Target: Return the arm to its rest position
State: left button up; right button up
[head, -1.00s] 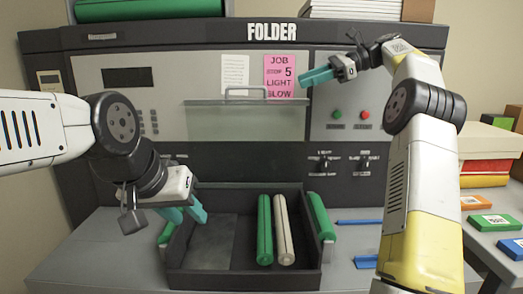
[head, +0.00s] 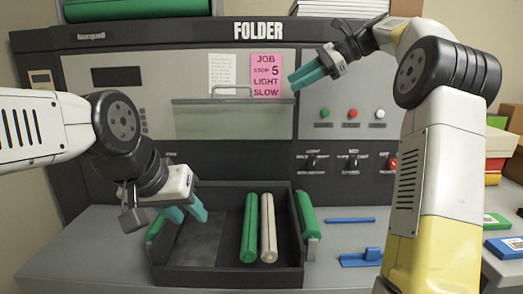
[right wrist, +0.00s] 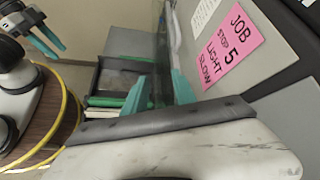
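My left gripper (head: 187,213) hangs over the left part of the black tray (head: 225,278). Its teal fingers are spread and hold nothing that I can see. A green roller (head: 249,228) and a cream roller (head: 268,228) lie side by side in the tray.
The folder machine (head: 150,60) stands behind, with a clear guard and handle (head: 228,115), buttons and knobs. Blue tools (head: 360,258) lie right of the tray. Coloured boxes (head: 497,222) sit on the right table. A green roller (head: 306,214) is outside the tray's right wall.

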jog(key=s+d+f+n+t+h, duration=0.1)
jog(key=s+f+n+h, duration=0.2)
jog(key=s, duration=0.7)
jog(key=s+d+f+n+t+h, duration=0.1)
jog(key=s+f+n+h, duration=0.2)
jog(key=s+f+n, duration=0.4)
jog(key=s+d+f+n+t+h, duration=0.1)
jog(key=s+f+n, duration=0.4)
jog(key=s+f, duration=0.7)
jog(key=s+t+h, duration=0.1)
jog(key=s+h, duration=0.1)
jog(key=s, duration=0.1)
jog(key=shift+d, duration=0.3)
jog(key=shift+o, duration=0.4)
